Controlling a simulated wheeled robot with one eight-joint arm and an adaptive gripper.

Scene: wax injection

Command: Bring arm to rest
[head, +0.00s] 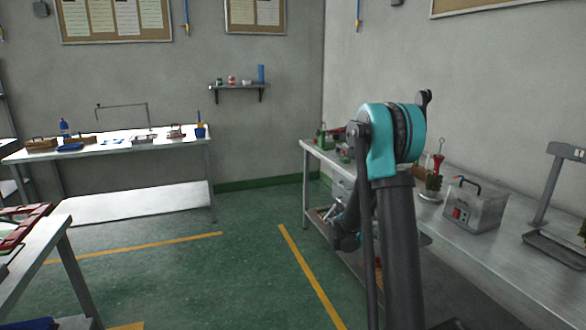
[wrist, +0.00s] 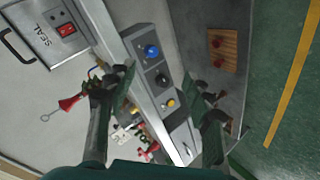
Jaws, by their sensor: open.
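My arm (head: 402,250) rises in front of the right-hand bench in the head view, with its teal joint at the top. In the wrist view my gripper (wrist: 158,80) shows as two dark fingers spread apart, with nothing between them. Behind the fingers are the bench edge and a grey front with blue, dark and yellow knobs (wrist: 152,51). In the head view the fingers cannot be made out clearly.
The right-hand bench (head: 530,262) holds a metal box with a red switch (head: 475,207) and a red-handled tool (head: 438,162). A wooden board with red knobs (wrist: 224,48) lies below. A back bench (head: 105,150) and front-left table (head: 48,245) stand left. Green floor (head: 200,285) is clear between.

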